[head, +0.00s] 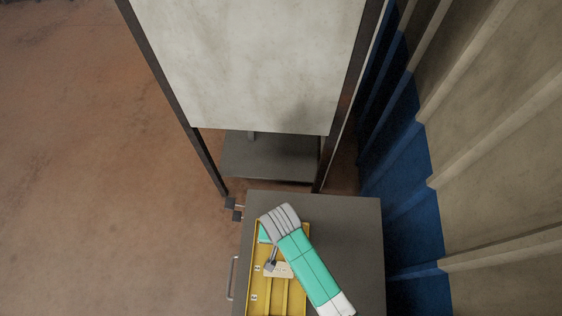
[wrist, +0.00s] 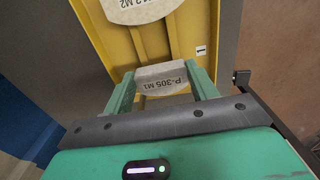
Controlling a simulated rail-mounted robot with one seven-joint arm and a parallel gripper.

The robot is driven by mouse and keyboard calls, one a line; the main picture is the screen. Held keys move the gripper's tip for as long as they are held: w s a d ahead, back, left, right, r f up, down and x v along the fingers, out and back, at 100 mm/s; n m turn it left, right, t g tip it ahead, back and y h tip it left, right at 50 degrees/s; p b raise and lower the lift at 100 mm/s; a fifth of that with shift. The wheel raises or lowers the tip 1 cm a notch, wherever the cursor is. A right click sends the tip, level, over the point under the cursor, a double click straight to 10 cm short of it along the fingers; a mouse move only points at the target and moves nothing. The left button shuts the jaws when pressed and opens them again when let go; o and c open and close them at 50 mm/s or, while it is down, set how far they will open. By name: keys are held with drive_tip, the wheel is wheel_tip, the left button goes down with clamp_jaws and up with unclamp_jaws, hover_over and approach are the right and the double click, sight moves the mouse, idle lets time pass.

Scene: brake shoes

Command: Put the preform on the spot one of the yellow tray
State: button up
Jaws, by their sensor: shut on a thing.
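In the wrist view my gripper (wrist: 162,80) is shut on a grey-beige preform (wrist: 165,72) with the printed mark "P-305 M1". The preform sits between the two green fingers, over the near end of the yellow tray (wrist: 187,25). I cannot tell if it touches the tray. A white label "1" (wrist: 201,50) is on the tray to the right of the preform. In the head view the yellow tray (head: 250,283) lies on a dark table, and my arm covers part of its upper right side. The held preform is not clear there.
A second pale piece marked "M2" (wrist: 140,8) lies in the tray ahead of my gripper. The dark table (head: 358,240) is bare to the right of the tray. A framed grey panel (head: 255,60) stands beyond the table, and a blue and beige wall (head: 405,190) is at right.

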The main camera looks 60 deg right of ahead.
drive_tip(key=shift+s+a+f, duration=0.1)
drive_tip(key=shift+f, duration=1.45)
drive_tip(key=shift+f, duration=0.15)
drive_tip(key=o, duration=1.1)
wheel_tip(320, 180, up, 12)
drive_tip(key=shift+r+p, duration=0.15)
drive_tip(key=shift+p, duration=0.4)
